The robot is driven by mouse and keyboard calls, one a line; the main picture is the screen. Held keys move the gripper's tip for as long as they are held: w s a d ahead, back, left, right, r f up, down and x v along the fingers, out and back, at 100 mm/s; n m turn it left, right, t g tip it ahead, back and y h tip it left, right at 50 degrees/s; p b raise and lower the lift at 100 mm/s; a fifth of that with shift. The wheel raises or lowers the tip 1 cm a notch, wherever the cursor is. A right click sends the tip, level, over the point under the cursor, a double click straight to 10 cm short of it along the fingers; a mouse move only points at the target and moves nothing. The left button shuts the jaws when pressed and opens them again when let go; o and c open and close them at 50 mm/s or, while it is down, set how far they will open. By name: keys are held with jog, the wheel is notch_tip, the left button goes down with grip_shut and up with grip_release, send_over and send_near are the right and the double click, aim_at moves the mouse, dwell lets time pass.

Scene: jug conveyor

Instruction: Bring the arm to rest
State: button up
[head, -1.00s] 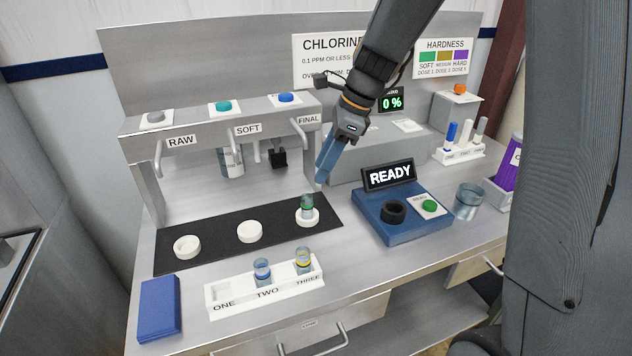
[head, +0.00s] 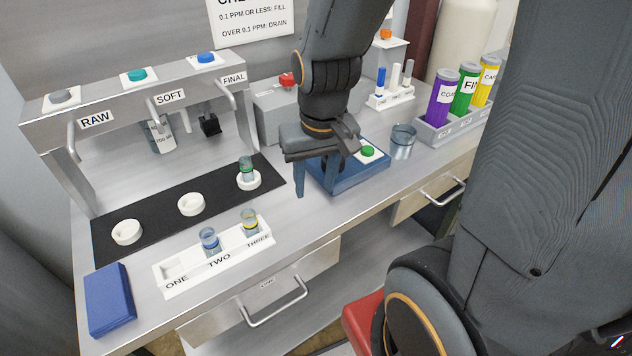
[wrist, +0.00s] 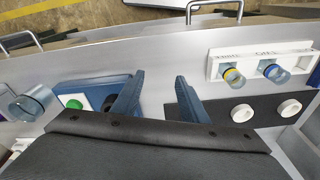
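My arm reaches down in front of the bench in the head view. My gripper (head: 319,186) is open, with its blue fingers apart and nothing between them. It hangs over the front-left part of the blue meter base (head: 350,180) and hides its screen and dark well. In the wrist view my gripper (wrist: 160,76) shows clear bench between the fingers, with the meter on the left and the vial rack (wrist: 300,55) on the right.
A green-banded vial (head: 246,172) stands in the ring under FINAL. The white rack (head: 180,288) holds a blue-banded vial (head: 209,240) and a yellow-banded vial (head: 250,222); slot ONE is empty. A glass cup (head: 403,141) stands right of the meter.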

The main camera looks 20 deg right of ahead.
jog(key=shift+s+n, duration=0.25)
jog(key=shift+n, duration=0.15)
notch_tip(320, 180, down, 2)
jog(key=shift+w+f+b, duration=0.1)
jog(key=shift+f+b, duration=0.15)
jog(key=shift+b, duration=0.8)
jog(key=shift+r, duration=0.1)
dwell(0.3)
